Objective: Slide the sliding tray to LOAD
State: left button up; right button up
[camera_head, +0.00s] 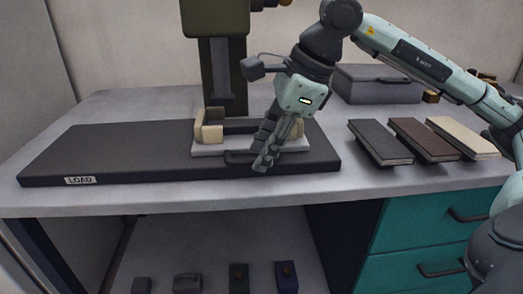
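A long dark base plate (110,155) lies along the front of the table, with a LOAD label (81,180) on its left front edge. The sliding tray (208,149), pale with cream corner blocks (208,131), sits on the right part of the plate, under the dark press column. A dark handle bar (236,158) runs along the tray's front. My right gripper (262,163) points down at the tray's front right, its fingers at the handle's right part. Whether the fingers are closed around the handle I cannot tell. My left gripper is out of view.
A dark olive press (218,20) stands behind the tray. Three book-like covers, black (380,141), brown (424,139) and cream (463,138), lie at the right. A grey case (378,86) stands behind them. The plate left of the tray is clear.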

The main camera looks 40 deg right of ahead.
jog(key=shift+w+a+f, duration=0.1)
jog(key=shift+f, duration=0.2)
grip_shut()
